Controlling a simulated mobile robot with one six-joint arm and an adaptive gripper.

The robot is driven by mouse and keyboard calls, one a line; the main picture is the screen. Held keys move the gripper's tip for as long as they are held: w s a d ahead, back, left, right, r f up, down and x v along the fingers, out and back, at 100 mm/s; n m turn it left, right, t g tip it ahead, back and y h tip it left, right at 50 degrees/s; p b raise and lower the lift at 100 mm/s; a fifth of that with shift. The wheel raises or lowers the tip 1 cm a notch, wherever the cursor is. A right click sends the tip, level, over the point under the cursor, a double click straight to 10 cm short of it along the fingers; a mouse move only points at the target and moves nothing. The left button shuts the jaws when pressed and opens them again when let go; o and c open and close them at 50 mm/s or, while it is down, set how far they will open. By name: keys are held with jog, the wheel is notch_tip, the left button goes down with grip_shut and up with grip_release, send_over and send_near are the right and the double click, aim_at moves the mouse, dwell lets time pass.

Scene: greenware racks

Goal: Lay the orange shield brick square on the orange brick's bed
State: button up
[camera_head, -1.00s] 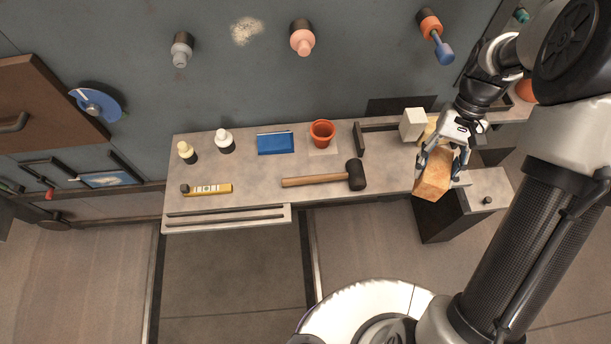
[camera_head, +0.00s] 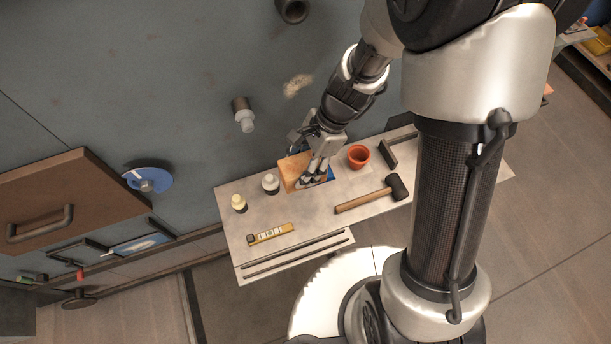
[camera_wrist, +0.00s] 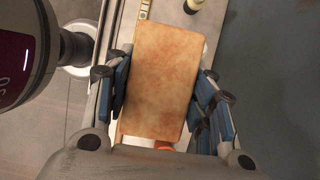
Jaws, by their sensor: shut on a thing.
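The orange shield brick (camera_head: 291,170) is a mottled orange block between the fingers of my gripper (camera_head: 314,176). In the wrist view the brick (camera_wrist: 165,75) fills the middle, with blue-padded fingers along both long sides. My gripper is shut on it. No bed marked as the orange brick's can be made out.
On the grey bench (camera_head: 240,253) stand a white-capped bottle (camera_head: 270,184) and a yellow-capped bottle (camera_head: 239,203) left of the brick. A yellow level (camera_head: 271,234) lies in front. The wall is behind.

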jog(key=f+b, duration=0.2)
jog(key=f, duration=0.4)
jog(key=f+b, duration=0.2)
jog(key=f, duration=0.5)
jog(key=f+b, duration=0.3)
jog(key=f, duration=0.3)
jog(key=shift+s+f, duration=0.25)
jog(key=shift+f, duration=0.1)
jog(key=shift+f, duration=0.2)
jog(key=o, duration=1.4)
jog(key=shift+r, duration=0.1)
